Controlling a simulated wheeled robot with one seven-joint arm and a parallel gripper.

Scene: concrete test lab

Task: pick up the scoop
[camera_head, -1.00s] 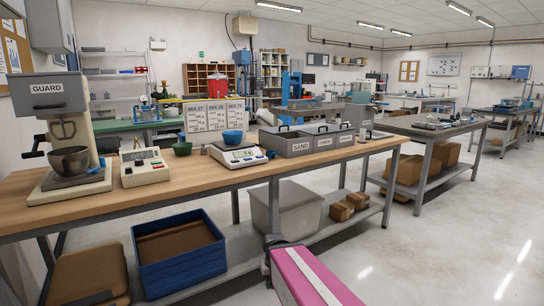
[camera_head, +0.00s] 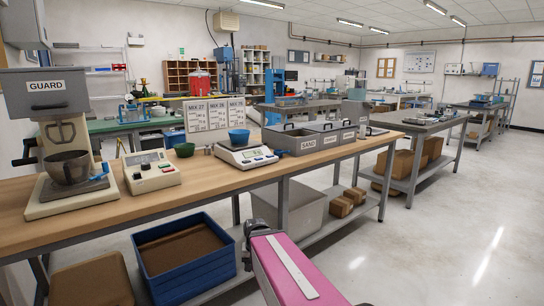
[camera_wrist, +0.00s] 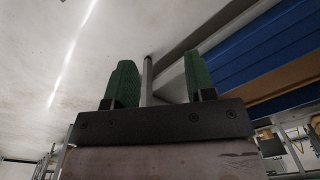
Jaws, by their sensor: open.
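No scoop can be made out for certain. A grey post stands in the background behind the gap.
A blue crate (camera_head: 184,286) sits below. Concrete floor (camera_head: 430,245) is clear at right.

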